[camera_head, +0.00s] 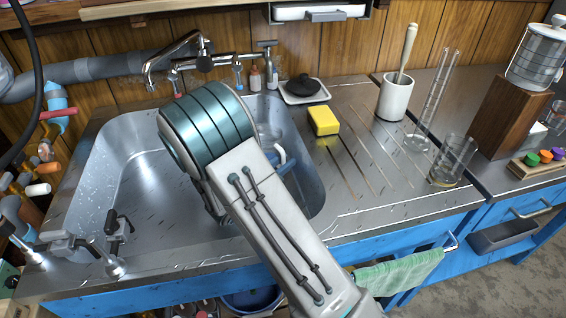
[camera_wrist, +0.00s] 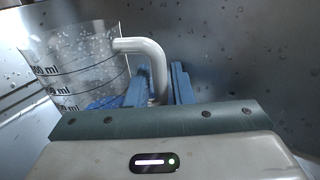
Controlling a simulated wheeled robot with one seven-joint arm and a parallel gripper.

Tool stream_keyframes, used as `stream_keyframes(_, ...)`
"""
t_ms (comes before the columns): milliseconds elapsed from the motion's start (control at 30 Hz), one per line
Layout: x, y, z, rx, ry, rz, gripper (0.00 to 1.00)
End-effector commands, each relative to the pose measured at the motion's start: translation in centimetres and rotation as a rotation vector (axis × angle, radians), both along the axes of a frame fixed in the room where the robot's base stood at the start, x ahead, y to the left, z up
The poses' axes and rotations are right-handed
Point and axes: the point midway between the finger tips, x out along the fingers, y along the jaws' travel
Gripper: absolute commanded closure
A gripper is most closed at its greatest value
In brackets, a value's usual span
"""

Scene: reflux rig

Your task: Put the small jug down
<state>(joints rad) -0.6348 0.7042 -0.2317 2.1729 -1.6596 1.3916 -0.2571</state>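The small jug is clear, with printed ml marks and a white handle. In the wrist view the jug (camera_wrist: 75,65) is on the left, and its handle (camera_wrist: 152,55) runs down between the two blue fingers of my gripper (camera_wrist: 160,88). The fingers lie close against both sides of the handle. The jug is inside the steel sink (camera_head: 112,190). In the head view only part of the jug (camera_head: 268,131) shows behind my arm, which hides most of my gripper. I cannot tell whether the jug's base touches the sink floor.
A ridged drainboard (camera_head: 365,185) lies right of the sink. On it are a yellow sponge (camera_head: 323,121), a white mortar with pestle (camera_head: 394,98), a tall glass cylinder (camera_head: 432,100) and a glass beaker (camera_head: 452,160). Taps (camera_head: 185,55) stand behind the sink. The drainboard's front middle is clear.

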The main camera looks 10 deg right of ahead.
Motion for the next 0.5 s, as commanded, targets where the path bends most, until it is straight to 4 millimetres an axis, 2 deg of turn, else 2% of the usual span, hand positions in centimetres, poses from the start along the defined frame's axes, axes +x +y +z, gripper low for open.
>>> stream_keyframes(233,-0.1,0.2,0.5,-0.001,0.001,0.002,0.79)
stream_keyframes(367,-1.2,1.9,0.5,0.0,0.001,0.004,0.79)
stream_keyframes(500,-2.9,4.5,0.6,-0.001,0.003,0.005,0.79)
